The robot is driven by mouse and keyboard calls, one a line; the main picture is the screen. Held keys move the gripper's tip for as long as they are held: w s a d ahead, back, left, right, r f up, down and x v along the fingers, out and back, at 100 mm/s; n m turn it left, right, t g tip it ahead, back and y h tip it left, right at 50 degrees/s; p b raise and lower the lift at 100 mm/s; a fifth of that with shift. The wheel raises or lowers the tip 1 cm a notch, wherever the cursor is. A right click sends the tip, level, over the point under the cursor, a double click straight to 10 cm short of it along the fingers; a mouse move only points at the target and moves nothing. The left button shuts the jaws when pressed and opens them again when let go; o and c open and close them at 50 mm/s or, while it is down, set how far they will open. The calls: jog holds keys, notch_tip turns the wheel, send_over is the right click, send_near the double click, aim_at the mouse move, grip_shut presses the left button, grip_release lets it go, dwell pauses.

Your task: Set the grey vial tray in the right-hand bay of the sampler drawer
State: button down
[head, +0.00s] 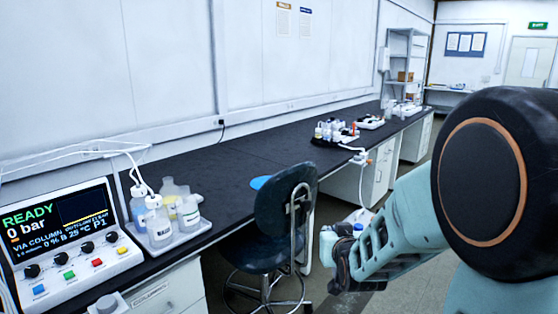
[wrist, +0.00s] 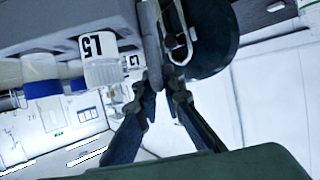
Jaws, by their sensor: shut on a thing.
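My gripper (wrist: 157,85) is shut on a slim grey upright part (wrist: 151,38) that looks like the handle of the grey vial tray. The tray (wrist: 35,17) fills the upper left of the wrist view, with blue-banded white vials (wrist: 42,88) and a white label reading L5 (wrist: 101,62). The wrist picture looks turned over, so the vials seem to hang from the tray. In the head view my gripper (head: 338,272) is low, right of the chair, partly hidden by my arm. Pale and blue pieces show beside it, too small to tell. I cannot make out the sampler drawer.
A dark chair (head: 278,220) stands close left of my gripper, before the long black bench (head: 225,160). A pump with a READY screen (head: 60,235) and a bottle tray (head: 190,232) occupy the near bench. Small equipment (head: 335,132) stands farther along. The floor at right is open.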

notch_tip(320, 180, up, 21)
jog(key=p, duration=2)
jog(key=shift+w, duration=0.1)
